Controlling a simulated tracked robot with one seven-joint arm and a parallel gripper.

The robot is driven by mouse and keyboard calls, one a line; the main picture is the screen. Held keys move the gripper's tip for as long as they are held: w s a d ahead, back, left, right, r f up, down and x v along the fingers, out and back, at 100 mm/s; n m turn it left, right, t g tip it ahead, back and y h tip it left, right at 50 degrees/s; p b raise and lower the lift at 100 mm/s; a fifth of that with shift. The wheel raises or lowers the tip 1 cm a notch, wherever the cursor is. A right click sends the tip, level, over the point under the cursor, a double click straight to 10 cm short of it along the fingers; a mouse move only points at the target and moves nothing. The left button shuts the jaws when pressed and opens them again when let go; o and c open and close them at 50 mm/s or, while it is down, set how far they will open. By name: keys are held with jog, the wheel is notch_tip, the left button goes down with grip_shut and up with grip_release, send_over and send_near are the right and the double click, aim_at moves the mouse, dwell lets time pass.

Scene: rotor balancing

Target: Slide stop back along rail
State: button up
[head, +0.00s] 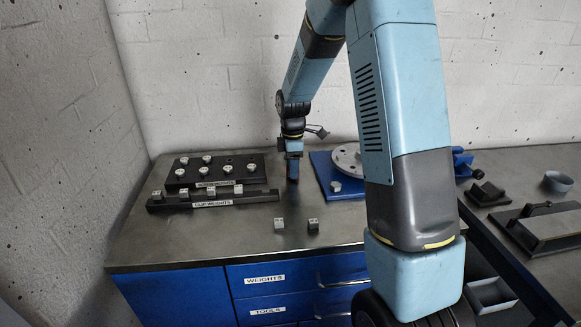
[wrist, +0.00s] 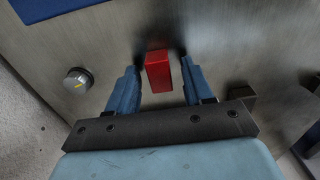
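A red block (wrist: 158,72) stands between the two fingers of my gripper in the wrist view, on a brushed metal surface. It may be the stop, but I cannot confirm that. My gripper (wrist: 160,85) is open, with a visible gap on either side of the block. In the head view my gripper (head: 293,168) points down over the bench, just left of the blue plate (head: 324,172). The red block is too small or hidden to make out clearly there. I cannot make out a rail under or beside the block.
A black rack (head: 246,180) with several silver knobs and a clip-weight strip (head: 262,196) lie to the left. Two small clip blocks (head: 279,224) (head: 313,225) sit near the front. A silver knob (wrist: 77,80) and dark block (wrist: 240,97) flank my gripper in the wrist view.

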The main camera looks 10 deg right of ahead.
jog(key=shift+r, duration=0.55)
notch_tip(320, 180, up, 13)
jog(key=shift+f, duration=0.2)
jog(key=shift+r, duration=0.1)
jog(key=s+d+r+m+t, duration=0.1)
jog(key=s+r+m, duration=0.4)
jog(key=s, duration=1.1)
jog(key=s+d+r+m+t, duration=0.2)
jog(key=s+r+m+t, duration=0.2)
jog(key=s+m, duration=0.7)
jog(key=s+r, duration=0.1)
jog(key=s, duration=0.4)
jog(key=shift+m+t, duration=0.3)
